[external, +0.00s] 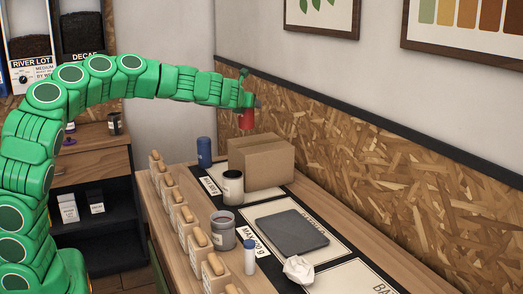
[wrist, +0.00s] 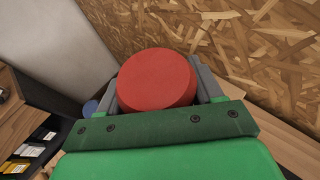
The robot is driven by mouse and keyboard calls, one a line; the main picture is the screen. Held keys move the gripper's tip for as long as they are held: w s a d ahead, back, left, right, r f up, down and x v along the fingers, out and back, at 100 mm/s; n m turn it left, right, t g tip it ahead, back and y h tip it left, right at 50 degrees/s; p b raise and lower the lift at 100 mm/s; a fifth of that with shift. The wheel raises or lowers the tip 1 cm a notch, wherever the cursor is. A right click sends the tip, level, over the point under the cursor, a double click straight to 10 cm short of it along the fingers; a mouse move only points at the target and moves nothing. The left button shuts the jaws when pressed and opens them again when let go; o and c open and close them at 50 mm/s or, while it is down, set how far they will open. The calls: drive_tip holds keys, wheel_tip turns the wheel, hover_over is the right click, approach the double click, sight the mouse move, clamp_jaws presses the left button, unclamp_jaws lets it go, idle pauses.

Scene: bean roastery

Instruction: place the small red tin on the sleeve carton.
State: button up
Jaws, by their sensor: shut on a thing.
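The small red tin (external: 246,120) is held in my gripper (external: 247,104), in the air above the sleeve carton. In the wrist view the tin's round red end (wrist: 157,77) fills the space between the two grey fingers of my gripper (wrist: 160,85). The sleeve carton is probably the brown cardboard box (external: 262,160), which stands on the bench against the chipboard wall. The tin hangs over the left part of the box, with a gap below it. In the wrist view the box is mostly hidden behind my gripper.
Nearer are a grey tin (external: 222,230), a flat dark slab (external: 291,233), a white-blue tube (external: 249,257) and crumpled paper (external: 299,269). Several tan bags line the left bench edge.

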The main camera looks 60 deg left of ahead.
sight(247, 118)
drive_tip(key=shift+w+a+f, duration=0.25)
drive_tip(key=shift+w+f, duration=0.25)
drive_tip(key=shift+f, duration=0.7)
drive_tip(key=shift+w+a+f, duration=0.2)
drive_tip(key=shift+w+f, duration=0.35)
drive_tip(key=shift+f, duration=0.65)
drive_tip(key=shift+w+a+f, duration=0.25)
drive_tip(key=shift+w+f, duration=0.25)
drive_tip(key=shift+f, duration=0.7)
drive_tip(key=o, duration=1.2)
drive_tip(key=shift+o, duration=0.2)
drive_tip(key=shift+s+d+r, duration=0.35)
drive_tip(key=shift+s+d, duration=0.05)
drive_tip(key=shift+s, duration=0.05)
drive_tip(key=shift+v, duration=5.35)
